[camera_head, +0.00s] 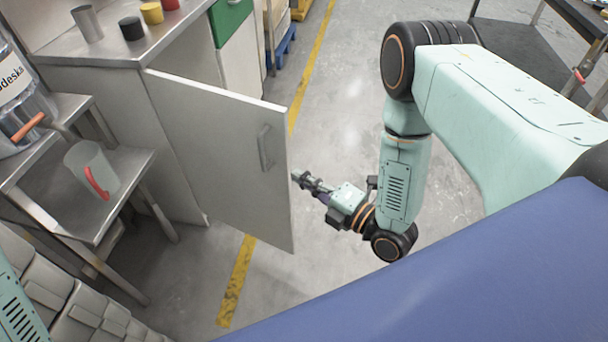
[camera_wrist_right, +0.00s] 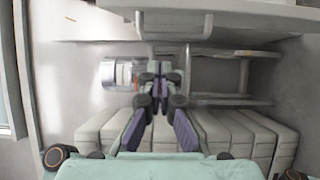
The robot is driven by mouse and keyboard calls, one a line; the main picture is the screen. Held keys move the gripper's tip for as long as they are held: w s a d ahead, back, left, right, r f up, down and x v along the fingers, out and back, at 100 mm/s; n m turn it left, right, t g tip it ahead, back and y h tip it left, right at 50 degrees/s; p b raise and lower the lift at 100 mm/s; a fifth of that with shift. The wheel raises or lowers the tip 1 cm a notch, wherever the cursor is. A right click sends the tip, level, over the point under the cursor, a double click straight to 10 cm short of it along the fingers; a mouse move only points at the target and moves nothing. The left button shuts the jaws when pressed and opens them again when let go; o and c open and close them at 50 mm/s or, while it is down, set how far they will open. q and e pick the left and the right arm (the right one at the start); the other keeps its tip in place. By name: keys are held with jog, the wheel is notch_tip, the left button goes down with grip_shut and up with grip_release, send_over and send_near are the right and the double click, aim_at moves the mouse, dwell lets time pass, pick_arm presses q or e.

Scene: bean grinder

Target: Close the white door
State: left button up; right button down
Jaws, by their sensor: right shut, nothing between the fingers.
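The white door (camera_head: 225,150) of the counter cabinet stands open in the head view, swung out into the floor space. Its grey handle (camera_head: 265,147) is near the free edge. My right gripper (camera_head: 299,176) is just to the right of that free edge, pointing left towards it; I cannot tell whether it touches the door. In the right wrist view its fingers (camera_wrist_right: 160,74) are together with nothing held between them. My left gripper is not in view.
A steel counter (camera_head: 125,45) carries several small cups. A steel side table (camera_head: 125,165) with a clear pitcher (camera_head: 92,165) stands left of the door. A black-topped table (camera_head: 520,45) stands at upper right. Floor right of the door is open.

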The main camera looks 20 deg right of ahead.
aim_at(286, 151)
jog(key=w, duration=0.3)
jog(key=w+a+b, duration=0.1)
jog(key=w, duration=0.1)
jog(key=w+b, duration=0.1)
jog(key=w, duration=0.2)
jog(key=shift+w+a+f, duration=0.1)
jog(key=shift+w+a, duration=0.05)
jog(key=shift+w, duration=0.2)
jog(key=shift+w+d+f, duration=0.1)
jog(key=shift+w+d, duration=0.3)
jog(key=shift+s, duration=0.1)
jog(key=shift+d, duration=0.15)
